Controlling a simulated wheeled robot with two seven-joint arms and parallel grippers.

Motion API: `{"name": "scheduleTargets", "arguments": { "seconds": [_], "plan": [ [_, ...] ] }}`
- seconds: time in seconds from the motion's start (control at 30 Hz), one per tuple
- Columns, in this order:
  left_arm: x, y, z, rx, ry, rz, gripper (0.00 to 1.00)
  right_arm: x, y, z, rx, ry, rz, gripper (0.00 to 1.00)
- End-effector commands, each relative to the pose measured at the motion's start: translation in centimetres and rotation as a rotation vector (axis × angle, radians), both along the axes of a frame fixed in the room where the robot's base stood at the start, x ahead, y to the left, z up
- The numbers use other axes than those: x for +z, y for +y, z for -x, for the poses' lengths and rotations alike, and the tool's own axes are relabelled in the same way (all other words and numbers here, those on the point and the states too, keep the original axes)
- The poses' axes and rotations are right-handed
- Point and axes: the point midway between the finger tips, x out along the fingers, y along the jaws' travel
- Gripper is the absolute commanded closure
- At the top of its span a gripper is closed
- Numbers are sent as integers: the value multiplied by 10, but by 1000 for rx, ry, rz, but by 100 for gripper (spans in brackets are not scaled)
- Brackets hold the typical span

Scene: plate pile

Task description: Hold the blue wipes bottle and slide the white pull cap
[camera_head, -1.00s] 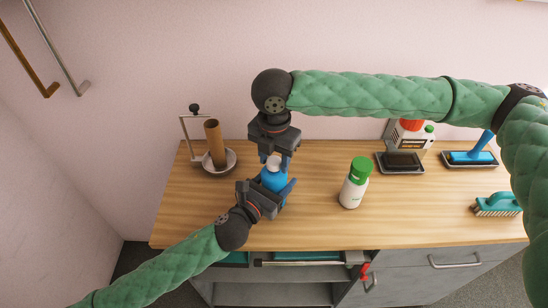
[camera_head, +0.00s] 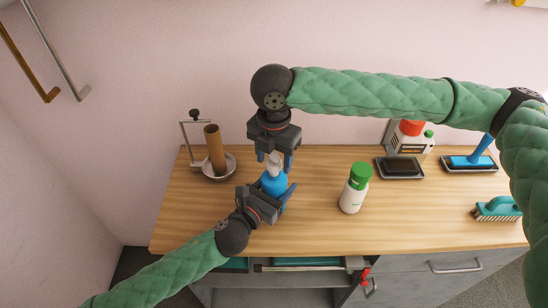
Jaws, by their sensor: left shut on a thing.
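The blue wipes bottle (camera_head: 273,185) is upright over the left part of the wooden counter. My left gripper (camera_head: 276,196) is shut on its body from the front left. The white pull cap (camera_head: 274,164) is on top of the bottle. My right gripper (camera_head: 274,162) points down from above, with one finger on each side of the cap. Its fingers are apart, and a gap seems to show beside the cap.
A cardboard roll (camera_head: 215,147) on a metal holder stands to the left. A white bottle with a green cap (camera_head: 353,190) stands right of the wipes bottle. Dark trays (camera_head: 400,168), a red-capped container (camera_head: 412,135) and a teal brush (camera_head: 497,209) are farther right.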

Motion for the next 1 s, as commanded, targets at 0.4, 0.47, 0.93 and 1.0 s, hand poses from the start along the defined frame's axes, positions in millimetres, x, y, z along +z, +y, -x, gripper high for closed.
{"name": "scheduleTargets", "arguments": {
  "seconds": [0.4, 0.47, 0.93, 1.0],
  "plan": [
    [-1, 0, 0, 0, 1, -1, 76, 22, 0, 0, 0, -1, 0, 45],
    [-1, 0, 0, 0, 1, -1, 76, 32, 0, 0, 0, -2, -1, 45],
    [-1, 0, 0, 0, 1, -1, 76, 109, 0, -1, -1, 0, -1, 45],
    [-1, 0, 0, 0, 1, -1, 76, 115, 0, -1, -1, 0, -1, 45]
  ]
}}
